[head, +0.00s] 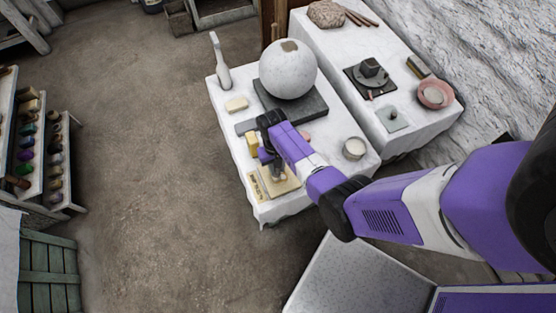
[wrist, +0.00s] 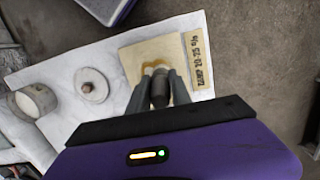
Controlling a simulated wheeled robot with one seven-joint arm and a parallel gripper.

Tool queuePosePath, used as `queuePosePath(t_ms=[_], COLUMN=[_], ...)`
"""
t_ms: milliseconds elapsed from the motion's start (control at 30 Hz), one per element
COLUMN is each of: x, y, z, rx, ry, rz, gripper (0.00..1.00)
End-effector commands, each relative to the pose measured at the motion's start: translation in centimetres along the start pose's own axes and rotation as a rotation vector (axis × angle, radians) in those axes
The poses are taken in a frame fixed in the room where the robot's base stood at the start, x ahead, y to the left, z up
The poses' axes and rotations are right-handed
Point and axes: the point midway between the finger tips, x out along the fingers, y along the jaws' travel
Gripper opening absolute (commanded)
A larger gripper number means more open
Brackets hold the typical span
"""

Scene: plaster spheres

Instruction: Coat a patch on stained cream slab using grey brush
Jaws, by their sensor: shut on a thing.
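The stained cream slab (wrist: 143,55) lies flat near the table's front corner, with a brown-orange stain on its face. It also shows in the head view (head: 288,186), partly covered by my gripper. My gripper (wrist: 158,84) is over the slab, shut on the dark grey brush (wrist: 160,92). In the head view my gripper (head: 273,166) points down at the slab. The brush's lower end is mostly hidden, and I cannot tell whether it touches the slab. A tan label strip (wrist: 197,60) reading damp 20-25 % lies along the slab's edge.
A large plaster sphere (head: 288,68) stands on a dark slab behind my gripper. A yellow block (head: 252,143) is close to its left. A round pot (head: 354,148) stands to the right, and a pale disc (wrist: 92,85) lies beside the slab.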

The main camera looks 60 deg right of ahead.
Motion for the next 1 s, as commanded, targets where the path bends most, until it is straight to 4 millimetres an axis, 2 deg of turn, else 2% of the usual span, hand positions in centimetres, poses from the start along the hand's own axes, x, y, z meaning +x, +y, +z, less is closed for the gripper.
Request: queuePosePath(t_ms=[233,1000], x=[0.0,0.5], y=[0.0,0.1], z=[-0.7,2.2], rx=[0.000,0.000], ry=[-0.001,-0.001], rz=[0.000,-0.001], gripper=[0.00,0.00])
